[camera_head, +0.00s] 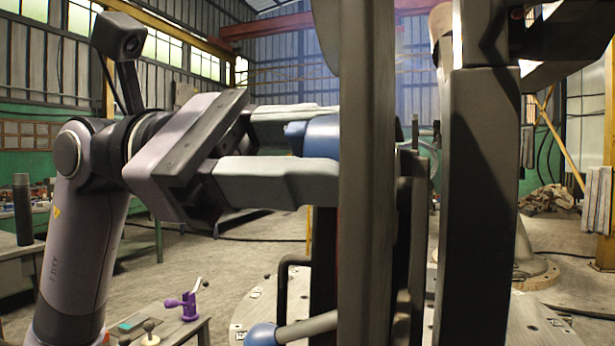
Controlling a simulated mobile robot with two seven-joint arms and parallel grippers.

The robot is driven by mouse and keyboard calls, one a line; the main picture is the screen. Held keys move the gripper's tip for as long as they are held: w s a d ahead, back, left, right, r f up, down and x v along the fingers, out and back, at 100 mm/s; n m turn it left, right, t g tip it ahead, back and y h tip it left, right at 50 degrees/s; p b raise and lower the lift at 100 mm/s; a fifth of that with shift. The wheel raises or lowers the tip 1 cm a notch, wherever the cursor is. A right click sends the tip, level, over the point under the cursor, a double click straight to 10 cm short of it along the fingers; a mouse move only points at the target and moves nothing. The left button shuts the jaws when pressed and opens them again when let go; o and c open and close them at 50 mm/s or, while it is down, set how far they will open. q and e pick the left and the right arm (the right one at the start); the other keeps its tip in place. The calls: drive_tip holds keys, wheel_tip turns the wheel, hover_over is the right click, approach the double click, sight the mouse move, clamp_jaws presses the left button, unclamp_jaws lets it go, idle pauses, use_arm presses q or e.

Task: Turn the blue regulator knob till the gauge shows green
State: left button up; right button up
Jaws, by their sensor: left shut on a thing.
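The blue regulator knob (321,136) shows in the head view between the two fingers of my left gripper (322,150). The gripper comes in level from the left, one finger above the knob and one below, and is shut on it. The knob's right side is hidden behind a tall grey upright (366,200). I cannot see the gauge or its colour. My right gripper is not in view.
A blue ball (262,335) on a grey lever stands at the bottom. A low bench (190,335) with a purple clamp (188,305) is at lower left. Dark uprights block the centre right. Open concrete floor (250,255) lies behind.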

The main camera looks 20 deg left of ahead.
use_arm(q)
drive_tip(key=m+b, duration=0.1)
drive_tip(key=m, duration=0.1)
drive_tip(key=shift+f+m, duration=0.1)
drive_tip(key=shift+m, duration=0.3)
drive_tip(key=m+b, duration=0.1)
drive_tip(key=m, duration=0.2)
drive_tip(key=shift+m, duration=0.3)
drive_tip(key=m+b, duration=0.1)
drive_tip(key=m, duration=0.3)
drive_tip(key=shift+m, duration=1.1)
drive_tip(key=shift+r+b, duration=0.2)
drive_tip(key=shift+b, duration=0.1)
drive_tip(key=o, duration=1.1)
drive_tip(key=shift+c, duration=0.2)
